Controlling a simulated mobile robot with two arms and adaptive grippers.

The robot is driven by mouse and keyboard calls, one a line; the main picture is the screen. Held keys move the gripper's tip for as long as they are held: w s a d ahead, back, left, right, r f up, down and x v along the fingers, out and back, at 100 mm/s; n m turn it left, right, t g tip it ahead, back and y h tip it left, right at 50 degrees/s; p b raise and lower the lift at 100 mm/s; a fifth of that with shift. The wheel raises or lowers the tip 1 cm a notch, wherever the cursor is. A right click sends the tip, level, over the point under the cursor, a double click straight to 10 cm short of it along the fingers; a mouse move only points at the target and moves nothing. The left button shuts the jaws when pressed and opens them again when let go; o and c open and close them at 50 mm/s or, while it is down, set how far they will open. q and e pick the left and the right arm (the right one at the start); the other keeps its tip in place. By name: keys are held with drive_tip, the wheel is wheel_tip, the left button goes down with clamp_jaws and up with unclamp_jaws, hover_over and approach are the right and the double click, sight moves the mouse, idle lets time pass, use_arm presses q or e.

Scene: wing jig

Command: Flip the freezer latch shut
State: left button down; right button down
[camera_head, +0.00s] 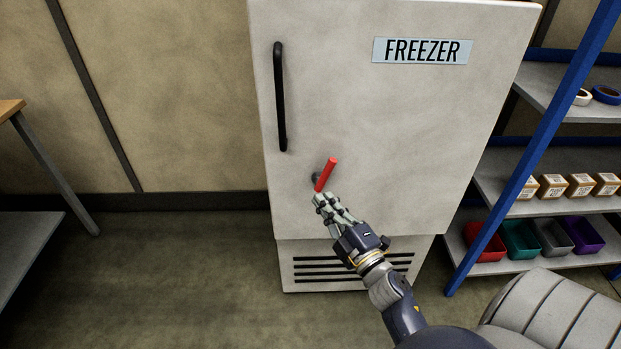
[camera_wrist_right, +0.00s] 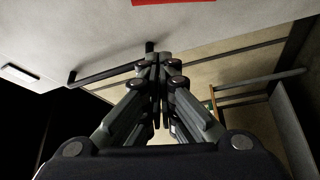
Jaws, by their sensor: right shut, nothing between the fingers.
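The freezer (camera_head: 420,130) is a white upright cabinet with a FREEZER label on its door, and the door looks closed. The red latch handle (camera_head: 327,174) sits low on the left part of the door, tilted with its top to the right. In the right wrist view the red latch (camera_wrist_right: 172,2) shows only as a strip at the top edge. My right gripper (camera_head: 318,199) is shut and empty, its fingertips just below the lower end of the latch; I cannot tell whether they touch it. The fingers also show together in the right wrist view (camera_wrist_right: 158,60). My left gripper is not in view.
A black door handle (camera_head: 280,97) stands above and left of the latch. A blue-framed shelf (camera_head: 530,160) with small boxes and coloured bins stands close at the right. A table (camera_head: 22,240) is at the far left. The floor (camera_head: 170,280) left of the freezer is clear.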

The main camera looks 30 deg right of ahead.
sight(325, 172)
drive_tip(key=w+r, duration=0.2)
drive_tip(key=w, duration=0.8)
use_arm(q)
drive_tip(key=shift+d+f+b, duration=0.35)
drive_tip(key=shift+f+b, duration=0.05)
use_arm(e)
drive_tip(key=d, duration=0.1)
drive_tip(key=s+d+f, duration=0.1)
drive_tip(key=d, duration=0.2)
drive_tip(key=shift+s+f, duration=0.2)
drive_tip(key=shift+f, duration=0.15)
